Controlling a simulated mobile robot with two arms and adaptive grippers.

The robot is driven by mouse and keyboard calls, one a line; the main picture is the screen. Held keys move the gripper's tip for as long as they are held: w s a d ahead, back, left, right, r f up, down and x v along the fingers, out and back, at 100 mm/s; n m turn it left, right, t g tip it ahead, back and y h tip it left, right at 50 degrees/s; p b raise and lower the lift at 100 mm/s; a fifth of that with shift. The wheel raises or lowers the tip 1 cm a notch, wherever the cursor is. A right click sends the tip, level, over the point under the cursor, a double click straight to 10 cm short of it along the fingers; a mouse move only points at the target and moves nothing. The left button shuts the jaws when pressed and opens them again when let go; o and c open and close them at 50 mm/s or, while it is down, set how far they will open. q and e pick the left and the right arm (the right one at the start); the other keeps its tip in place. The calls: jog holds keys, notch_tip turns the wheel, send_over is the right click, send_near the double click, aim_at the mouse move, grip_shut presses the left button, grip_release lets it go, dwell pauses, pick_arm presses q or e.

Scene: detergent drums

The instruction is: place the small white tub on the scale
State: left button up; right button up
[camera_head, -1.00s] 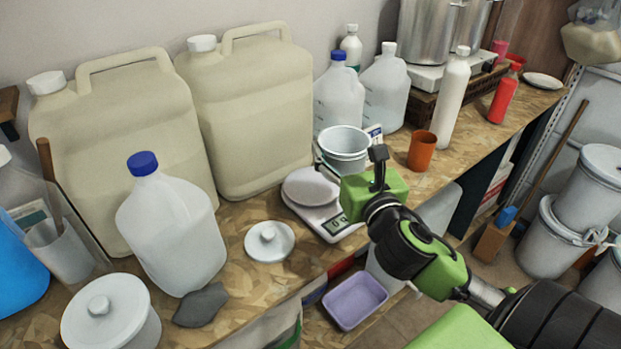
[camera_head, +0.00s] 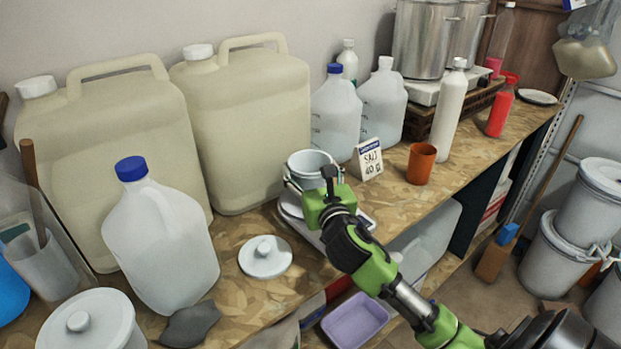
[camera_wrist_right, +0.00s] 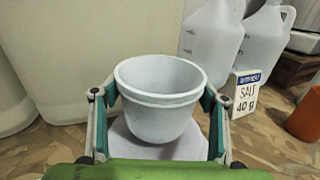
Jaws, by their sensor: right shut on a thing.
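The small white tub (camera_head: 311,166) is upright and open at the top, with nothing visible inside. My right gripper (camera_head: 314,180) is shut on it, and in the right wrist view the fingers grip the tub (camera_wrist_right: 158,112) from both sides. The scale (camera_head: 290,208) is on the bench under the tub, largely hidden by my gripper and arm; its pale plate (camera_wrist_right: 187,149) shows below the tub in the right wrist view. I cannot tell whether the tub's bottom touches the plate. My left gripper is not in view.
A salt card (camera_head: 369,160) and an orange cup (camera_head: 421,164) stand to the right. Large beige jugs (camera_head: 245,120) stand behind left. A white lid (camera_head: 265,257) lies left of the scale, near a blue-capped jug (camera_head: 160,240). The bench's front edge is close.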

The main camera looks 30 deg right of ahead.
jog(key=shift+s+f, duration=0.1)
jog(key=shift+f, duration=1.1)
jog(key=shift+f, duration=0.1)
jog(key=shift+f, duration=0.15)
jog(key=o, duration=1)
jog(key=shift+o, duration=0.2)
